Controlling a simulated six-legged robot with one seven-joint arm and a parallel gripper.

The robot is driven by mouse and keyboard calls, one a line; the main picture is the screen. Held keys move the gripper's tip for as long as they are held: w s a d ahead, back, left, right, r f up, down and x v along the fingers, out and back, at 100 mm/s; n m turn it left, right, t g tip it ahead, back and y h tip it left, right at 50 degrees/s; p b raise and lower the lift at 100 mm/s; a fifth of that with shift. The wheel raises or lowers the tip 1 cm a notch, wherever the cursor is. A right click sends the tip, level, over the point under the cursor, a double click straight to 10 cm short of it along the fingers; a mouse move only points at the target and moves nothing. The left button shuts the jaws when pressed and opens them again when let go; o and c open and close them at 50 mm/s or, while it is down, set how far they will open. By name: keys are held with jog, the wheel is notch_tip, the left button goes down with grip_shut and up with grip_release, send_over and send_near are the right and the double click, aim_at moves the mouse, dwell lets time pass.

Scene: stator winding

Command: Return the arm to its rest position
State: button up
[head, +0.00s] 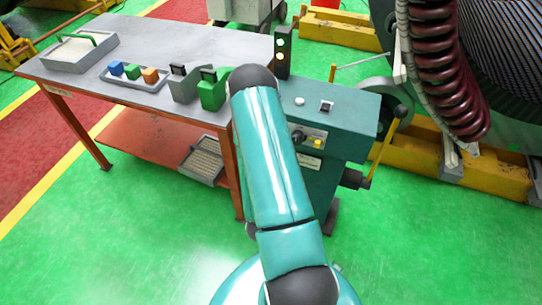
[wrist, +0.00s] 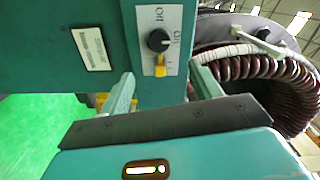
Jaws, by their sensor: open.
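My gripper (wrist: 163,88) is open in the wrist view, its two pale teal fingers wide apart with nothing gripped between them. Beyond the fingers is the front of a teal control cabinet (wrist: 108,15) with a black rotary knob (wrist: 158,40) and a yellow tab (wrist: 160,66) below it. I cannot tell how far the fingertips are from this panel. In the head view my teal arm (head: 275,160) reaches forward from the bottom and covers the cabinet's left side. My gripper is hidden there behind the arm.
The control cabinet (head: 345,115) stands beside a workbench (head: 185,45) holding a tray (head: 75,52), small coloured blocks and a green holder (head: 212,92). A signal light (head: 281,52) rises behind my arm. A large coil (head: 445,70) is at right. Green floor (head: 440,240) is free at lower right.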

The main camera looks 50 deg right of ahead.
jog(key=w+a+r+n+t+y, duration=0.25)
jog(key=w+r+n+y, duration=0.35)
jog(key=w, duration=0.7)
jog(key=w+a+r+n+y, duration=0.5)
jog(key=a+r+n+y, duration=0.15)
jog(key=a+r, duration=0.45)
jog(key=s+a+r+n+y, duration=0.3)
jog(key=s+a+r+n, duration=0.2)
jog(key=a+r+n, duration=0.5)
jog(key=s+a+r+n+g, duration=0.2)
jog(key=s+r+n, duration=0.1)
jog(key=s, duration=0.4)
jog(key=s+a+r+n+g+y, duration=0.1)
jog(key=s+a+r+n+g, duration=0.1)
jog(key=s, duration=0.6)
jog(key=shift+a+r+n, duration=0.45)
jog(key=shift+a+n, duration=0.15)
jog(key=shift+n, duration=0.15)
jog(key=c, duration=0.6)
jog(key=shift+d, duration=0.15)
